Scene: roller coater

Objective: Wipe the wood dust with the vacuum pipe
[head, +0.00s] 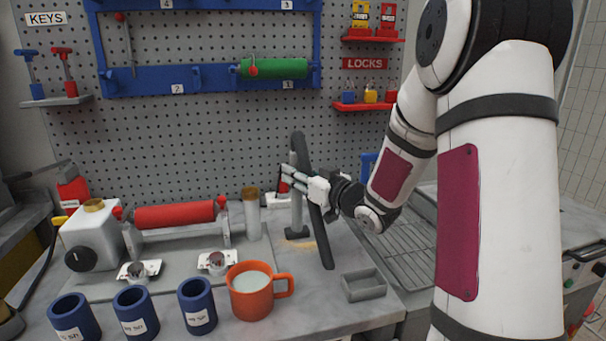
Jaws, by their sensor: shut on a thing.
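The vacuum pipe (321,232) is a long dark grey tube in the head view, tilted with its top leaning left. My gripper (289,178) is shut on the pipe around its middle. The pipe's lower end hangs low at the right of the wood dust; whether it touches the table is unclear. The wood dust (305,245) is a small tan patch on the grey tabletop, partly hidden by the pipe and the foot of a stand (297,214) just behind it.
An orange mug (250,296) and several blue cups stand at the front. A small grey tray (364,285) lies right of the pipe. A red roller (175,215) and white container (92,238) are at left. A pegboard (220,130) rises behind.

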